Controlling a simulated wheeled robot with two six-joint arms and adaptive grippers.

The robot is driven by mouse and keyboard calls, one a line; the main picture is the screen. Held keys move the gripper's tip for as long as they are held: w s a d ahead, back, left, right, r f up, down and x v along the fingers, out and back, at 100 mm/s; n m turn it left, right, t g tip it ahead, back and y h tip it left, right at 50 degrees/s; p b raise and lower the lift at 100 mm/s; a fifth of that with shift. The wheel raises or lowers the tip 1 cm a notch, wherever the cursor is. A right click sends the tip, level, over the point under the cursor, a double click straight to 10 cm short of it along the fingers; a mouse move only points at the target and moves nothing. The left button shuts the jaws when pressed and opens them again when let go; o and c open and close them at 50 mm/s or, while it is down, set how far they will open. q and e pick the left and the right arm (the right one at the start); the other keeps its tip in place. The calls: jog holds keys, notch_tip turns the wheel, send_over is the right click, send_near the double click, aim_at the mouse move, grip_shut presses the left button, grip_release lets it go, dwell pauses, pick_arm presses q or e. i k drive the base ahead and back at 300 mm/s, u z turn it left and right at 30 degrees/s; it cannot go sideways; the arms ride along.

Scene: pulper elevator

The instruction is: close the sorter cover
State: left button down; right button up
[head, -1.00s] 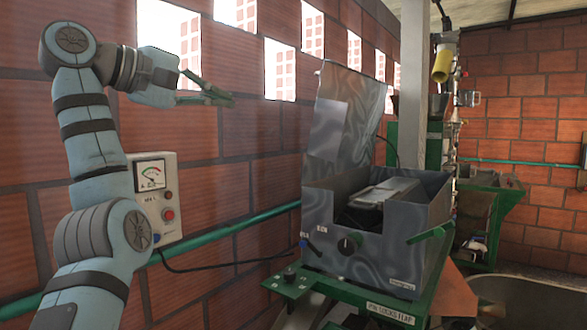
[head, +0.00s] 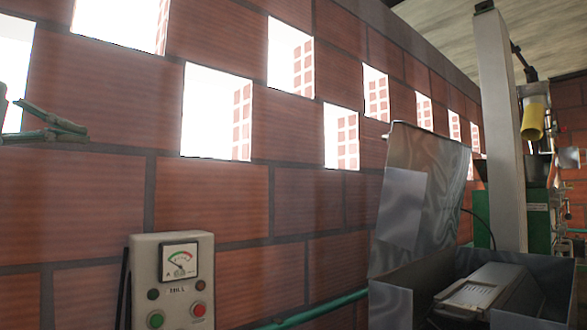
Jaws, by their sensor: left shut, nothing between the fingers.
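The sorter cover (head: 432,180) is a grey sheet-metal lid in the right half of the head view. It stands nearly upright at the back of the sorter, so the sorter is open. The metal sorter box (head: 392,303) is at the lower right, cut off by the bottom edge, and its inner mechanism (head: 485,290) shows. My left gripper (head: 84,131) is at the left edge, in front of the brick wall, shut and empty. It is well to the left of the cover and apart from it. My right gripper is out of view.
A control box (head: 172,283) with a dial and buttons is at the lower left. A green pipe (head: 325,308) runs along the brick wall (head: 225,205). A grey post (head: 500,130) stands behind the cover, with green machinery (head: 538,220) beyond it.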

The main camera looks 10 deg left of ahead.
aim_at(424, 186)
jog(key=z, duration=0.35)
jog(key=i, duration=0.85)
jog(key=z, duration=0.9)
